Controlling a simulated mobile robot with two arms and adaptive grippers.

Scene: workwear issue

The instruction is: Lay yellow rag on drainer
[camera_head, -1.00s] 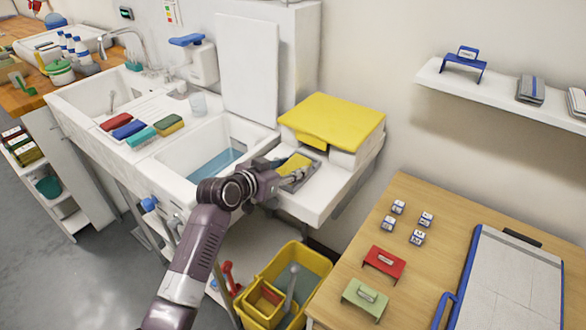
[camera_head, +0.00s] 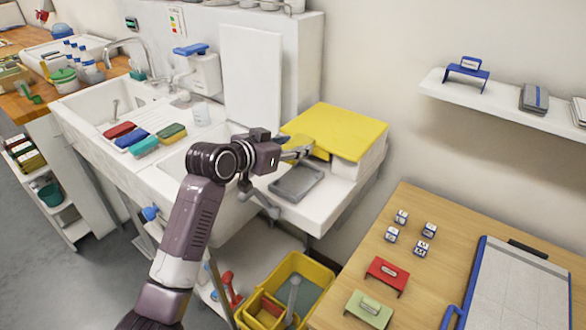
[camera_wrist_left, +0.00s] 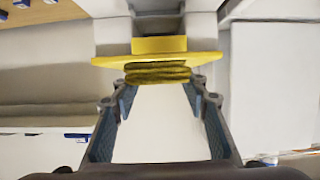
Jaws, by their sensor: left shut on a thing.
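The yellow rag (camera_wrist_left: 158,74) shows in the left wrist view as a folded, layered strip between my left fingertips. My left gripper (camera_head: 300,152) is shut on it. In the head view the gripper is raised in front of the yellow-topped white box (camera_head: 345,131), and the rag is hard to tell from that yellow top. The white board between the two basins, which looks like the drainer (camera_head: 178,104), carries red, blue, teal and green pads (camera_head: 145,146) along its front. My right gripper is not in view.
A shallow grey tray (camera_head: 297,182), now empty, lies on the counter below the gripper. A tall white panel (camera_head: 252,80) and a soap dispenser (camera_head: 205,73) stand behind the sink. A clear cup (camera_head: 201,113) stands on the board. A yellow bucket (camera_head: 311,277) stands below.

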